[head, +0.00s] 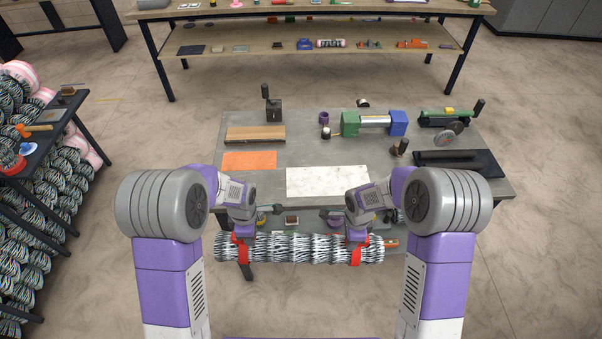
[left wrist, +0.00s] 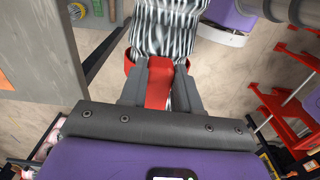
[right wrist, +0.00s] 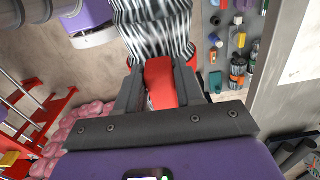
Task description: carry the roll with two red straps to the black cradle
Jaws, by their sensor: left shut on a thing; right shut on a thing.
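The roll (head: 300,248), a long black-and-white wire mesh bundle with two red straps, hangs level in front of the table's near edge. My left gripper (head: 243,250) is shut on its left red strap; the strap (left wrist: 160,82) sits between the fingers in the left wrist view. My right gripper (head: 356,250) is shut on the right red strap, which also shows in the right wrist view (right wrist: 160,82). The black cradle (head: 456,163) appears to be the dark tray-like piece at the right end of the table. Its inside is hard to make out.
The grey table (head: 262,187) carries a white sheet (head: 327,181), an orange mat (head: 249,160), a brown block (head: 255,133) and a green-and-blue device (head: 374,122). A green machine (head: 445,117) stands behind the cradle.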

